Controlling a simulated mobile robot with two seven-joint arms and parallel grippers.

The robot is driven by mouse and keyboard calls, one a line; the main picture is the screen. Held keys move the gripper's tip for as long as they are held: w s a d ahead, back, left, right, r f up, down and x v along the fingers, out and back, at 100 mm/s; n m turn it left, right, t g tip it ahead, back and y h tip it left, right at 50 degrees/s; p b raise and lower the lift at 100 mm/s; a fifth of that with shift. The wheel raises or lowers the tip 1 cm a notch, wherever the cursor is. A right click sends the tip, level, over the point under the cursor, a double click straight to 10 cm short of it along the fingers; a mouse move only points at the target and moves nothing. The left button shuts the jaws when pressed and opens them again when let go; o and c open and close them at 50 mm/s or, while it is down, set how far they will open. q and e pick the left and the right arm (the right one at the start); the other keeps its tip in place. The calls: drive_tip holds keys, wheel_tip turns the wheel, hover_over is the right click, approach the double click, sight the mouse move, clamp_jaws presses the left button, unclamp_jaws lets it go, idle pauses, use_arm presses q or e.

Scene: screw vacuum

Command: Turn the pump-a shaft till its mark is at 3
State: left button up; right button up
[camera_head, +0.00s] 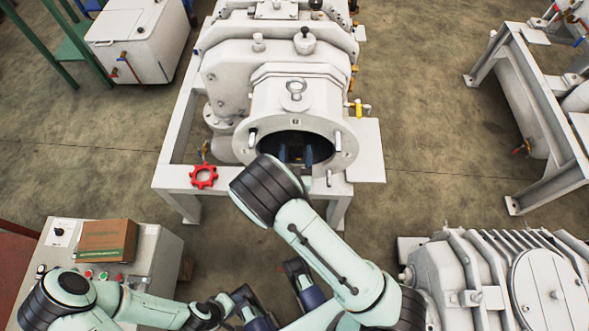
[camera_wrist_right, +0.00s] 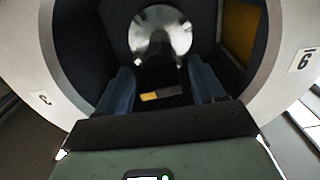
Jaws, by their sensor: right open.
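Pump-a (camera_head: 300,95) is a pale grey machine with a round flange (camera_head: 343,152) around a dark opening. In the wrist view the flange (camera_wrist_right: 283,70) carries a label like 9 or 6 (camera_wrist_right: 304,60) at right and another, unclear label (camera_wrist_right: 42,99) at left. Inside, a dark shaft (camera_wrist_right: 157,72) stands before a shiny metal disc (camera_wrist_right: 160,35). A small yellow patch (camera_wrist_right: 150,97) shows below it; I cannot tell whether it is the mark. My right gripper (camera_head: 295,154) is open in the opening, its fingers apart on either side of the shaft. My left gripper (camera_head: 276,293) is open and empty, low in front.
A red handwheel (camera_head: 203,176) sits left of the flange, and bolts project from the flange face. A control cabinet (camera_head: 160,258) with a cardboard box (camera_head: 108,240) stands at lower left. A ribbed grey machine (camera_head: 500,275) is at lower right. Floor is clear between the stands.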

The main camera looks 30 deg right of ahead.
drive_tip(key=v, duration=1.2)
drive_tip(key=shift+s, duration=0.3)
drive_tip(key=shift+a, duration=0.1)
